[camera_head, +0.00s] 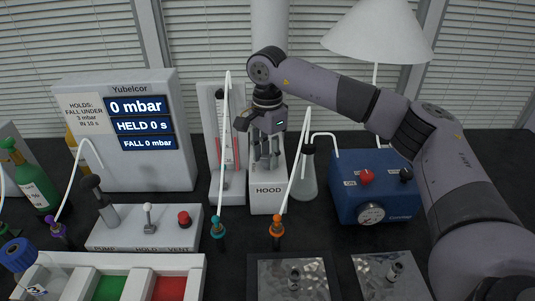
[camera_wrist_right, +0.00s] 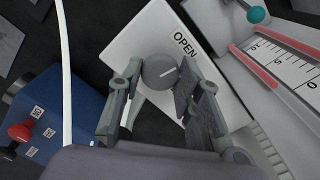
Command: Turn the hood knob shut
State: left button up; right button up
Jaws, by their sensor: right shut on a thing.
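The white hood box (camera_head: 268,203), marked HOOD on its front, stands mid-table. My right gripper (camera_head: 267,158) reaches down onto its top, and its fingers hide the knob in the head view. In the right wrist view the round grey hood knob (camera_wrist_right: 160,72) sits between the fingers of my right gripper (camera_wrist_right: 163,80), which is shut on it. A white line on the knob points right and slightly up. The word OPEN (camera_wrist_right: 185,45) is printed on the box top beside the knob, to its upper right. My left gripper is not in view.
A glass flask (camera_head: 305,175) stands close right of the hood box, and a gauge panel (camera_head: 213,185) close left. A blue box (camera_head: 375,195) with a red knob is further right. White tubes rise from orange (camera_head: 277,232) and teal (camera_head: 218,233) connectors in front.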

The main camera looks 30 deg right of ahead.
aim_at(267, 159)
jog(key=shift+m, duration=0.3)
jog(key=shift+c, duration=0.3)
jog(key=m, duration=1.1)
jog(key=shift+m, duration=2.2)
jog(key=shift+r, duration=0.1)
jog(key=o, duration=1.2)
notch_tip(267, 159, up, 12)
jog(key=shift+f, duration=0.1)
